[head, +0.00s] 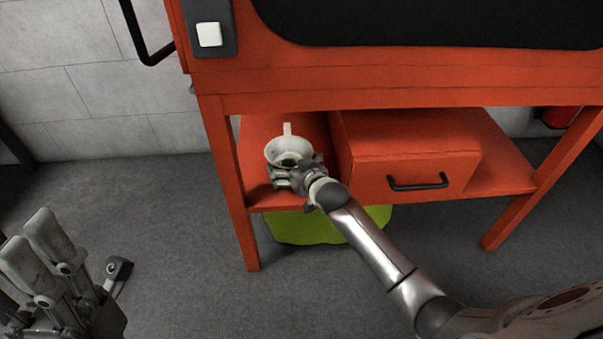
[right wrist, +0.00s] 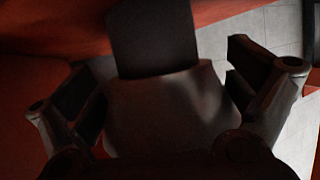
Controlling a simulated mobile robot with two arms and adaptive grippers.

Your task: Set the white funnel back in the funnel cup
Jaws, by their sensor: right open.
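The white funnel (head: 287,149) is over the left part of the lower red shelf, with its wide mouth up and a pale tab (head: 287,129) at its far rim. My right gripper (head: 285,177) is open at the funnel's near lower side. In the right wrist view its spread fingers (right wrist: 165,85) stand on both sides of a shaded pale body (right wrist: 170,105), with a dark block (right wrist: 153,40) above it. I cannot tell whether they touch it. The funnel cup cannot be made out, and the funnel's lower part is hidden. My left gripper (head: 27,232) is open and empty at lower left.
A red drawer box (head: 410,165) with a black handle stands on the shelf (head: 505,165) right of the funnel. The red front leg (head: 233,185) is close to the left. The machine body overhangs above. A green thing (head: 295,228) lies under the shelf.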

